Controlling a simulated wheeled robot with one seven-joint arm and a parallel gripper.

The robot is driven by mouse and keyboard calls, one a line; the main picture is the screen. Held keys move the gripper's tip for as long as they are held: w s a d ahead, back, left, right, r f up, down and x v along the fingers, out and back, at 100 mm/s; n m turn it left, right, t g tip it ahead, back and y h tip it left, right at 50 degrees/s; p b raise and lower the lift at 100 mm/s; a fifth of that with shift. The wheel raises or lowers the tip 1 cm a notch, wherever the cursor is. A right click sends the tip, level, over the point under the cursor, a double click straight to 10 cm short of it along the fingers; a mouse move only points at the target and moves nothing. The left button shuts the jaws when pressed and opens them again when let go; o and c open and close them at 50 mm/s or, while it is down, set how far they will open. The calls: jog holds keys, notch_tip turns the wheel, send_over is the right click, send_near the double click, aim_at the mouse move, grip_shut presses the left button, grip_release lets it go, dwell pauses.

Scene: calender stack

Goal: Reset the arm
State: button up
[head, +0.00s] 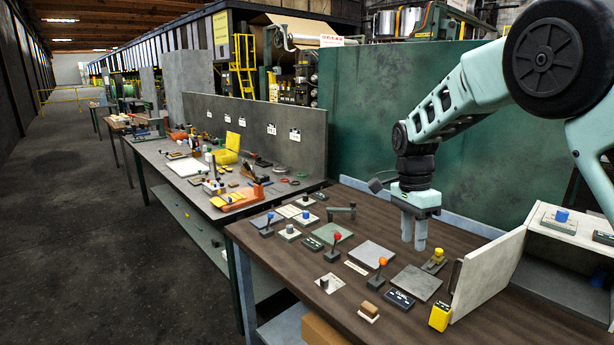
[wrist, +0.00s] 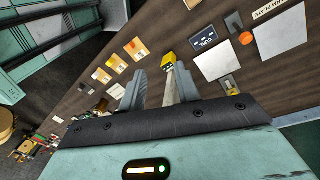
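My gripper (head: 413,245) points down over the dark wooden table (head: 270,240) in the head view, to the left of a yellow-knobbed control (head: 437,257). In the wrist view my gripper (wrist: 158,80) shows its two grey fingers spread apart, with nothing held between them. A yellow item (wrist: 168,57) shows beyond the gap between the fingertips, apart from them. The arm is bent, with its elbow high at the upper right of the head view.
Joysticks with red (head: 337,238) and orange (head: 382,263) knobs, flat plates (head: 376,254) and a yellow box (head: 440,316) lie around the gripper. A pale open cabinet (head: 488,270) stands at right. A green panel (head: 420,120) rises behind. The aisle floor (head: 75,230) at left is clear.

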jog(key=s+a+n+y+b, duration=0.1)
jog(key=s+a+n, duration=0.55)
jog(key=s, duration=0.45)
jog(key=s+a+n+y+b, duration=0.1)
jog(key=s+a+n, duration=0.5)
jog(key=s, duration=0.4)
jog(key=s+d+f+n+t, duration=0.1)
jog(key=s+d+f+n, duration=0.1)
jog(key=s+n, duration=0.8)
jog(key=s, duration=0.4)
jog(key=shift+s+d+t+h, duration=0.15)
jog(key=shift+d+t+h, duration=0.15)
jog(key=shift+d, duration=0.1)
jog(key=shift+d, duration=0.1)
